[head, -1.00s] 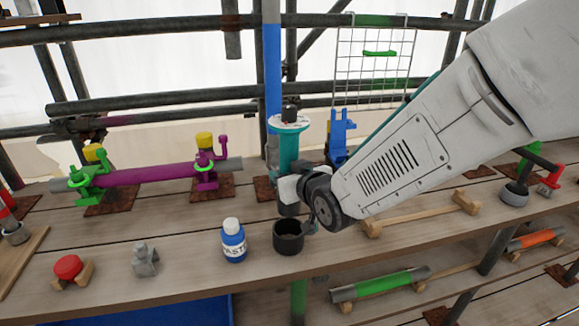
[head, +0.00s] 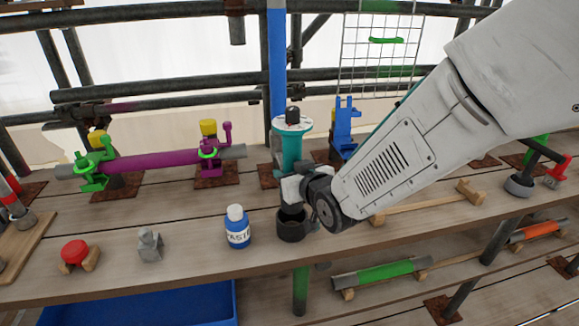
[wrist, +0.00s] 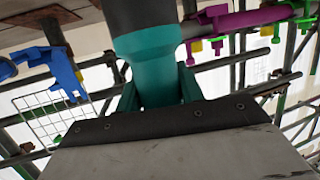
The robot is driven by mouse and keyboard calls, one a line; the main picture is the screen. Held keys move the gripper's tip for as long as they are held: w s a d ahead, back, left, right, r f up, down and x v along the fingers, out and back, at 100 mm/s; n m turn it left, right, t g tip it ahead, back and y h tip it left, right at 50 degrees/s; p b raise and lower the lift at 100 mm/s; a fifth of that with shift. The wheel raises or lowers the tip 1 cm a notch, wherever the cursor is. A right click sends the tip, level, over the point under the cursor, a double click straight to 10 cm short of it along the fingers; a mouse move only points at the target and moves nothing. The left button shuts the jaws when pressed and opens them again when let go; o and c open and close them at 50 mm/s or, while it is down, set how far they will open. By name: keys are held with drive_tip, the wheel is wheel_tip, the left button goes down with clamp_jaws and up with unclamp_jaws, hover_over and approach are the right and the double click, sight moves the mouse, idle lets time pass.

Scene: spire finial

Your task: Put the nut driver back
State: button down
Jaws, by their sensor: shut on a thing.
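The nut driver (head: 291,150) stands about upright in my gripper. It has a teal body, a pale-and-teal disc and black knob on top, and a dark lower end. My gripper (head: 295,188) is shut on it. A black round cup (head: 291,226) stands on the bench directly below, and the driver's lower end reaches into its mouth. How deep it sits is hidden. In the wrist view, which is upside down, the teal collar (wrist: 150,60) and dark shaft of the driver fill the middle between my gripper's fingers (wrist: 157,90).
A blue-and-white paste bottle (head: 237,228) stands close left of the cup. A grey fitting (head: 150,245) and a red-capped piece (head: 75,253) lie farther left. A blue clamp (head: 344,130) stands behind, and a wooden rack (head: 430,204) is to the right.

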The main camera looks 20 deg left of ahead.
wheel_tip(320, 180, down, 8)
idle(1.1)
drive_tip(key=shift+f, duration=0.15)
drive_tip(key=shift+c, duration=1.1)
unclamp_jaws()
drive_tip(key=shift+f, duration=0.65)
drive_tip(key=shift+s, duration=0.1)
drive_tip(key=shift+v, duration=4.45)
drive_tip(key=shift+f, duration=0.1)
